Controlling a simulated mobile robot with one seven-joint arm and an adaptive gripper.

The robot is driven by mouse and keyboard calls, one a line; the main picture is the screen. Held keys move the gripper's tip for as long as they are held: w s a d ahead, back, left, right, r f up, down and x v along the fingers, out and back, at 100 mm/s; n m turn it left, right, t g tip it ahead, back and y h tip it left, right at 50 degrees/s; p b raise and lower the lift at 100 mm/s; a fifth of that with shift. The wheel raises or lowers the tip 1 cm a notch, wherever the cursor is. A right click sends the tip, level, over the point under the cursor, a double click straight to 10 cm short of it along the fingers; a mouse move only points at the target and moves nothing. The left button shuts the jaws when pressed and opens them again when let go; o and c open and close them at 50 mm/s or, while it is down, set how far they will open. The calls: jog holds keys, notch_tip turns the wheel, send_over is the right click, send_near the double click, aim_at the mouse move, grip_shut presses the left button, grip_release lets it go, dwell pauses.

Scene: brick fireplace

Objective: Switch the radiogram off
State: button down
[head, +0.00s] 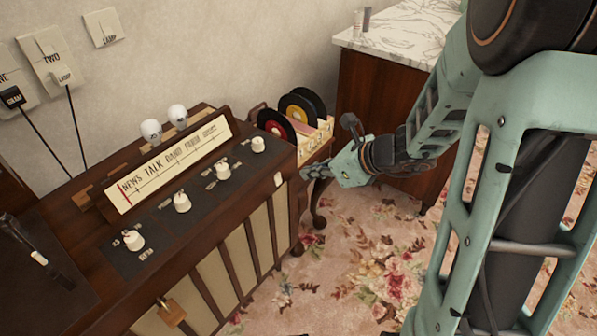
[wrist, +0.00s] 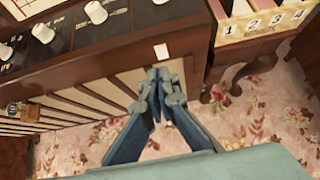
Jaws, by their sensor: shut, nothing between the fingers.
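The radiogram (head: 190,215) is a brown wooden cabinet with a cream dial (head: 165,165) and several white knobs on its dark top panel; it also fills the upper left of the wrist view (wrist: 130,52).
A record rack (head: 318,130) on a small table stands right behind my gripper. A marble-topped cabinet (head: 400,30) is at the back right. Wall sockets with plugs (head: 62,76) are at the upper left. Floral carpet (head: 365,270) is clear below my gripper.

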jog(key=shift+a+r+p+v, duration=0.15)
jog(key=shift+p+v, duration=0.1)
jog(key=shift+v, duration=0.7)
jog(key=shift+a+r+p+v, duration=0.1)
jog(key=shift+r+p+v, duration=0.1)
jog(key=shift+v, duration=0.7)
jog(key=shift+w, duration=0.1)
